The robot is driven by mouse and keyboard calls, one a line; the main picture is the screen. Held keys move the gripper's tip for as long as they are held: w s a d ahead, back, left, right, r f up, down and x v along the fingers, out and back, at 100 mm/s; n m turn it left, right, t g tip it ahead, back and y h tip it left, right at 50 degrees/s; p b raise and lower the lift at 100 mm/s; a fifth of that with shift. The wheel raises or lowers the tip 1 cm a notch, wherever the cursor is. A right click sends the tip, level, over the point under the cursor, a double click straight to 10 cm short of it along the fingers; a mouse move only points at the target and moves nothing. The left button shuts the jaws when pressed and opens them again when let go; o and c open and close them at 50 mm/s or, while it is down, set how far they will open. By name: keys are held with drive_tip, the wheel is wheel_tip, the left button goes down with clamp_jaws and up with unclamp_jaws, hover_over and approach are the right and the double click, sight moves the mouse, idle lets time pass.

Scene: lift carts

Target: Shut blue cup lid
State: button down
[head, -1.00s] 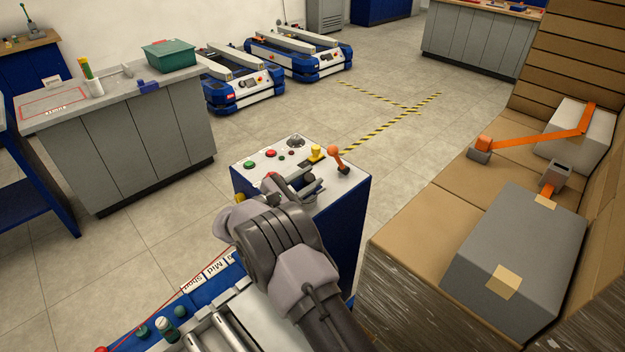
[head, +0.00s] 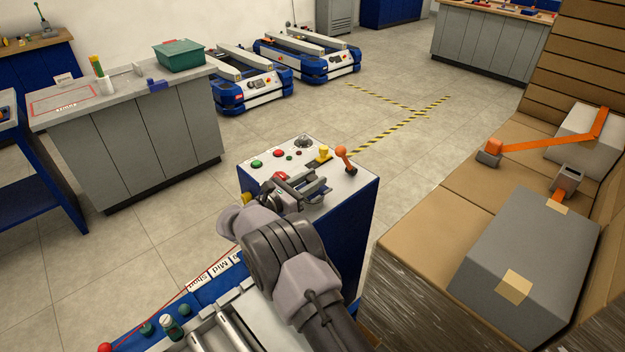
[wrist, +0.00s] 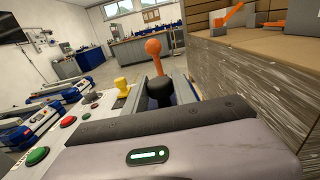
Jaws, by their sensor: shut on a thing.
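I cannot make out a blue cup or its lid in either view. My gripper (head: 308,188) is over the white top of a blue control console (head: 345,222). In the wrist view its grey fingers stand on either side of a black knob (wrist: 160,89). The gripper appears shut on this knob, with the knob's lower part hidden behind the gripper body. An orange-headed lever (wrist: 153,48) stands just beyond the knob, apart from the gripper.
A yellow knob (head: 323,154), a red button (head: 275,153) and a green button (head: 256,164) share the console top. Rollers lie at front left. Cardboard with a grey box (head: 530,255) is at right. The grey counter (head: 130,150) is at left; floor between is clear.

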drive_tip(key=shift+f, duration=0.15)
drive_tip(key=c, duration=1)
unclamp_jaws()
drive_tip(key=p+v, duration=0.4)
drive_tip(key=v, duration=1.3)
drive_tip(key=shift+s+a, duration=0.15)
drive_tip(key=shift+s, duration=0.05)
